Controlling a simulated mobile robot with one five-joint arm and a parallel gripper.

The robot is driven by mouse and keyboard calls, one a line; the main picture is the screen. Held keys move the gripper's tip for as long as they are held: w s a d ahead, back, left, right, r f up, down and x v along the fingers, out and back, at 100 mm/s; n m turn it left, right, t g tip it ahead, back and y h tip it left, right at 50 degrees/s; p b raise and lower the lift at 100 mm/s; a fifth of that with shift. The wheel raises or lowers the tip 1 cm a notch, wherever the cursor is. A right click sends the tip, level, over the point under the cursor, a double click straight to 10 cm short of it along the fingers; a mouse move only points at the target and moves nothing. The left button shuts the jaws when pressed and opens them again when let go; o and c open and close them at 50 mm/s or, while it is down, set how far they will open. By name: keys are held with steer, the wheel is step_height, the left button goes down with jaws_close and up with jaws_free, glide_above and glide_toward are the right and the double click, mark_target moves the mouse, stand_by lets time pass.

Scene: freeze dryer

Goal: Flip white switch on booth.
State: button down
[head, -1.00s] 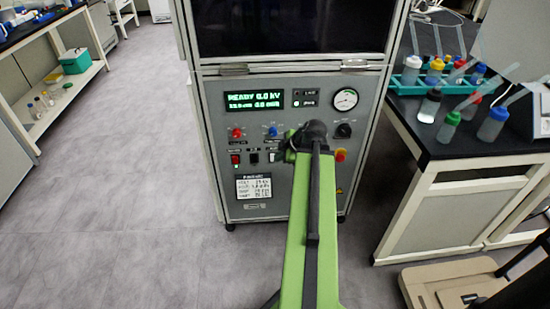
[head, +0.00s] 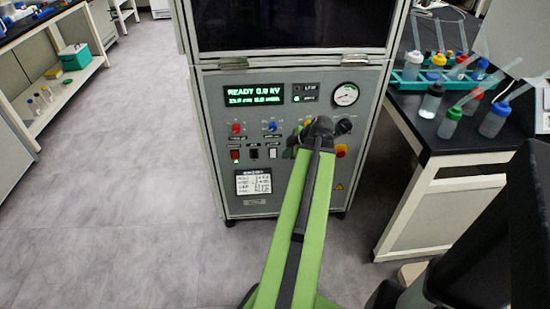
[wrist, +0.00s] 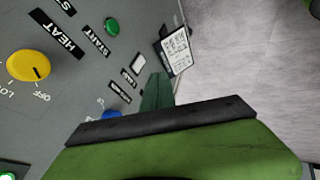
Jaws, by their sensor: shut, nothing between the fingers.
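The booth is a grey cabinet (head: 210,120) with a control panel facing me. Its small white switch (head: 273,153) sits in the lower switch row, right of a black switch (head: 254,153) and a red one (head: 235,155). The white switch also shows in the wrist view (wrist: 137,64). My green arm reaches up to the panel, its end just right of the white switch, hiding the gripper from the head camera. In the wrist view my gripper (wrist: 158,82) is shut and empty, its dark green fingers close beside the white switch. Whether they touch the panel I cannot tell.
A blue knob (wrist: 110,115), a yellow knob (wrist: 30,65) and a green button (wrist: 112,26) surround the switch area. A white label (head: 254,185) is below it. A bench with bottles (head: 447,125) stands right. Floor on the left is clear.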

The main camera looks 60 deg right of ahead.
mark_target(273, 153)
steer(key=w+d+f+b, duration=0.1)
steer(key=w+f+b, duration=0.1)
steer(key=f, duration=0.1)
steer(key=w+d+f+b, duration=0.2)
steer(key=w+b, duration=0.1)
steer(key=w+d+f+b, duration=0.2)
steer(key=f+b, duration=0.1)
steer(key=shift+w+f, duration=0.35)
steer(key=shift+a+b, duration=0.1)
steer(key=shift+b, duration=0.2)
